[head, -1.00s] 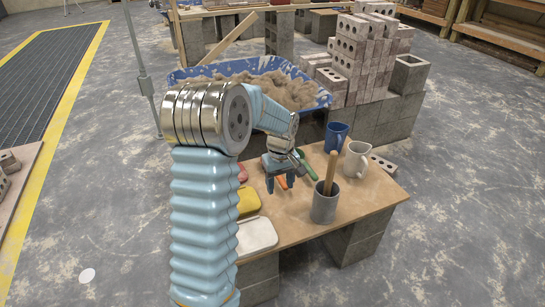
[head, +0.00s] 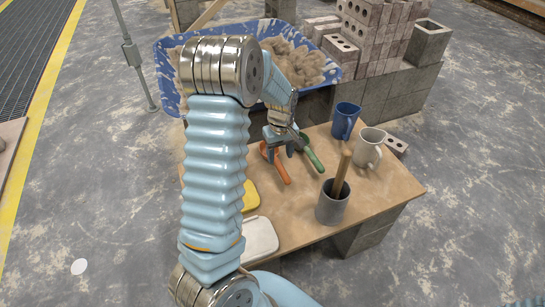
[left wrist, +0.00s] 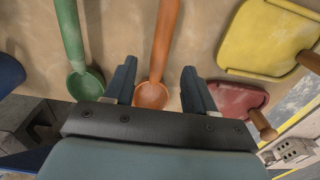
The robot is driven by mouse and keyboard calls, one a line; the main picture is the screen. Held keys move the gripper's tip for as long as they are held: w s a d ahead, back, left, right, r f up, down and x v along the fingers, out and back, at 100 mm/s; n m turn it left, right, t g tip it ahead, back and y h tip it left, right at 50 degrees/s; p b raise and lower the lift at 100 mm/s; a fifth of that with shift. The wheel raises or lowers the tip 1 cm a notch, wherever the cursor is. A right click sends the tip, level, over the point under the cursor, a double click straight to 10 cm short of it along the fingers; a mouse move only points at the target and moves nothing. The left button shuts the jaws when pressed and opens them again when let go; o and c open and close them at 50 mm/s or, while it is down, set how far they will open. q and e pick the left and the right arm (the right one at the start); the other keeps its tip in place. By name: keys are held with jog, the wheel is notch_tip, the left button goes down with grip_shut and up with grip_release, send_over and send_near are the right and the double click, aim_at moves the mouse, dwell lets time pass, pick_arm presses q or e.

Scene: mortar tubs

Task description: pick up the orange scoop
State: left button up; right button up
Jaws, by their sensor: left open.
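The orange scoop (head: 282,170) lies on the wooden table, its handle towards the near side; my gripper partly hides its bowl end. In the left wrist view the scoop's bowl (left wrist: 151,96) and handle show between the two fingers. My left gripper (head: 281,152) is open over the bowl end, one finger on each side. The wrist view also shows its fingers (left wrist: 159,84) with the scoop between them; I cannot tell how high they are above the table. My right gripper is not in view.
A green scoop (head: 313,160) lies close to the right of the orange one. A grey pot (head: 331,207) with a wooden handle, a cream jug (head: 369,148) and a blue mug (head: 345,121) stand further right. Yellow (left wrist: 262,40) and red (left wrist: 235,98) tools lie on the other side.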

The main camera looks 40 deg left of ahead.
aim_at(280, 165)
pick_arm(q)
notch_tip(280, 165, down, 8)
jog(key=shift+r, duration=0.15)
dwell(0.3)
grip_shut()
